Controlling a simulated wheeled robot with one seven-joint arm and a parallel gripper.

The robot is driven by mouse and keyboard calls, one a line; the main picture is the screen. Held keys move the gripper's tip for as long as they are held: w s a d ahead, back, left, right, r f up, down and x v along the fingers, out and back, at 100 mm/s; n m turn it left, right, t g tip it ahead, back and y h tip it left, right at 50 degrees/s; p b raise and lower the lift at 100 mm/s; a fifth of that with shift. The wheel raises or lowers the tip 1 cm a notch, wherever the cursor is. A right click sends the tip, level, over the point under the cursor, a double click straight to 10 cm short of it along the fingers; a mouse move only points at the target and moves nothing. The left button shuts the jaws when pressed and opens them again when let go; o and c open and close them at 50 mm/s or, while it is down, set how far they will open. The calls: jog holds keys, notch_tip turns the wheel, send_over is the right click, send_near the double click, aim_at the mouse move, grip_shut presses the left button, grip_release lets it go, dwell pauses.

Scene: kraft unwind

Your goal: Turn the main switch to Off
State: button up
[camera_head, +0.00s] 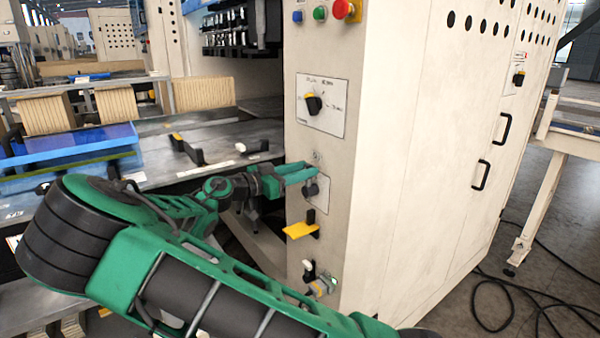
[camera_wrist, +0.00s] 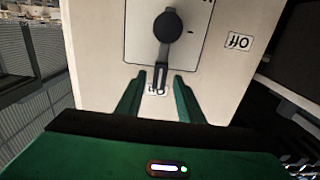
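A rotary switch (camera_head: 311,188) with a dark knob and lever sits on a light plate on the cabinet front. In the wrist view the switch (camera_wrist: 166,30) shows its lever pointing down in the picture, its end over a partly hidden label (camera_wrist: 156,90). A label reading Off (camera_wrist: 238,42), upside down in the picture, is at the right. My green gripper (camera_head: 308,170) is at this switch. In the wrist view my gripper (camera_wrist: 158,88) is open, one finger on each side of the lever's end, with visible gaps. I cannot tell how deep the fingers reach.
Above is a black-and-yellow selector (camera_head: 314,104) on a larger plate, with a red button (camera_head: 343,9) at the top. Below are a yellow lever (camera_head: 301,229) and a white-tipped handle (camera_head: 308,267). A machine bed (camera_head: 185,150) stands left of the cabinet (camera_head: 420,150).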

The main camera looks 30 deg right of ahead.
jog(key=shift+c, duration=0.3)
grip_shut()
